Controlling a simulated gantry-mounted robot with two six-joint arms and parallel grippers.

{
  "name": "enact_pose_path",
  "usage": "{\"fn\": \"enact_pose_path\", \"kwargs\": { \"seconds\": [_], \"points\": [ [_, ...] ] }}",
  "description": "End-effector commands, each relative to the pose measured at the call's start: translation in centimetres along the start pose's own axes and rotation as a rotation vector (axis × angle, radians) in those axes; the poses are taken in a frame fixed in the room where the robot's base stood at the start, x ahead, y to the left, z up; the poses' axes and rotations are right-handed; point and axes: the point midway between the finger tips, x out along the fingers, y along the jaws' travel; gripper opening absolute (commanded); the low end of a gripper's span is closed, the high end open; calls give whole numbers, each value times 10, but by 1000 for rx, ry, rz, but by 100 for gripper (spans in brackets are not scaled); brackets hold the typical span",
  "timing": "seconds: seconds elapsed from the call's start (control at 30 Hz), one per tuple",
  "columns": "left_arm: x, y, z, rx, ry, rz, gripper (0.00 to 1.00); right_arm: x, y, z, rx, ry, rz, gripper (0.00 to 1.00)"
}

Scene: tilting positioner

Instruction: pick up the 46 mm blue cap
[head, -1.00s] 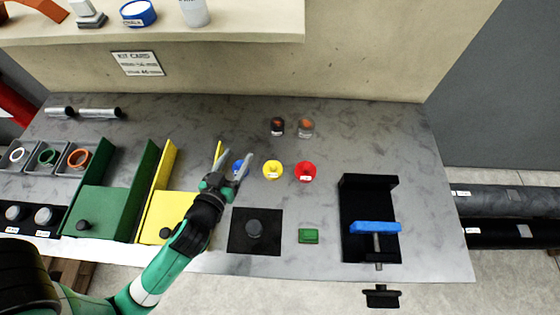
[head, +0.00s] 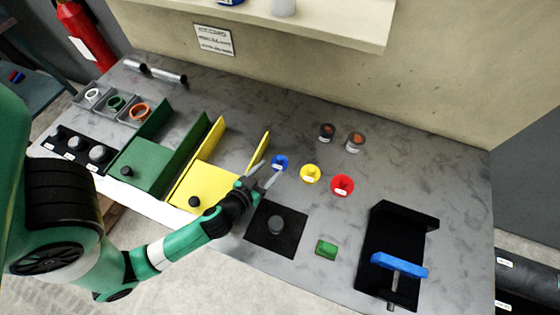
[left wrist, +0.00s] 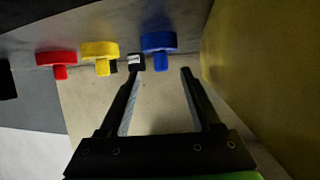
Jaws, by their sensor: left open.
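The blue cap (head: 280,162) stands on the grey bench, left of the yellow cap (head: 311,173) and the red cap (head: 342,185). My left gripper (head: 264,174) is open and empty, close to the blue cap on its near-left side. In the left wrist view the blue cap (left wrist: 158,42) lies just beyond the open fingertips (left wrist: 160,72), roughly centred between them. I cannot tell the exact gap. The yellow cap (left wrist: 100,50) and red cap (left wrist: 57,58) show to its left there. My right gripper is not in view.
A yellow angled plate (head: 258,149) stands close left of the gripper. Two small jars (head: 355,141) stand behind the caps. A black pad (head: 264,235) with a grey knob, a green block (head: 326,248) and a black vise (head: 412,222) are nearer the front.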

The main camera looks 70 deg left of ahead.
Motion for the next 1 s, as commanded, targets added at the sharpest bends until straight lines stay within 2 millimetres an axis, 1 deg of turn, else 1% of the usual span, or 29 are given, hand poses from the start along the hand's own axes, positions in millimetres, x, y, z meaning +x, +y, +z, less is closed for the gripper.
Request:
{"fn": "enact_pose_path", "kwargs": {
  "seconds": [0.07,0.13,0.3,0.4,0.5,0.67,0.77,0.8,0.87,1.0],
  "points": [
    [2,0,0,0,0,0,64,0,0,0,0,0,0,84],
    [8,-1,-2,-1,3,-2,64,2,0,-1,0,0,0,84],
    [40,-1,-3,-2,3,-3,64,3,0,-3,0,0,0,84],
    [54,0,-2,-1,2,-1,64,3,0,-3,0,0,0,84],
    [59,0,-1,1,1,0,64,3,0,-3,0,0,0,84],
    [58,0,-1,1,1,1,64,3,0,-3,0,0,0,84],
    [58,0,-1,1,1,1,48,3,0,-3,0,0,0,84],
    [58,0,-1,1,1,1,41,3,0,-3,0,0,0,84],
    [58,0,-1,1,1,1,30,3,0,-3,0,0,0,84],
    [58,0,-1,1,1,1,5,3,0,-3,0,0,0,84]
  ]
}}
